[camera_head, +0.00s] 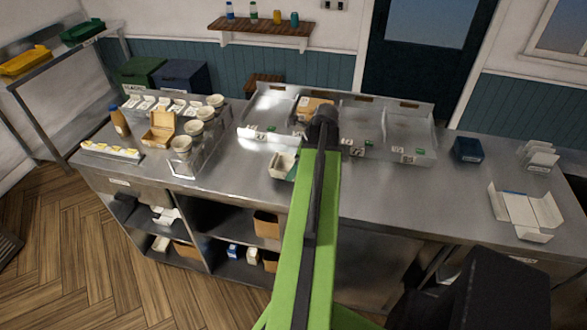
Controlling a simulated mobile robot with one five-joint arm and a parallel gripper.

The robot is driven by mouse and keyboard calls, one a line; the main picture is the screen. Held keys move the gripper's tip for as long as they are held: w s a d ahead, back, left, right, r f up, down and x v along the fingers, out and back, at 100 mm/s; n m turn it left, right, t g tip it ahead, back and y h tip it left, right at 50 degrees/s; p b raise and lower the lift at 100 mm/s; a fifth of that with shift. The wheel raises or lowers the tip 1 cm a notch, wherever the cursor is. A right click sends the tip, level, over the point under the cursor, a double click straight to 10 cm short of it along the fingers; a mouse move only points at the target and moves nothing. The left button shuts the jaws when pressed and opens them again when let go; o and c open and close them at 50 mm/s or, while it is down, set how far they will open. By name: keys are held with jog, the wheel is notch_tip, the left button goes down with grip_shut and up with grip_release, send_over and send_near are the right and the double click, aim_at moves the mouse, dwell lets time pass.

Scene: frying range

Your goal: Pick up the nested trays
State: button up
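A small pale tray shape (279,164), perhaps several trays nested together, sits on the steel counter just left of my arm. I cannot tell whether that patch is part of my gripper. My arm reaches forward over the counter to a black joint beside the steel bins. My gripper's fingers are hidden behind the arm, so I cannot see whether they touch the trays.
Steel bins (411,130) line the back, with a brown carton (311,107) in one. A rack of cups (201,128) and an open brown box (160,130) stand left. A dark blue box (467,150) and an open white carton (523,211) lie right. Bare counter lies between.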

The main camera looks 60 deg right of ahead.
jog(key=shift+r+p, duration=0.3)
jog(key=shift+r, duration=0.35)
jog(key=s+d+r+p, duration=0.6)
jog(key=s+d, duration=0.1)
jog(key=s, duration=0.2)
jog(key=shift+r, duration=0.15)
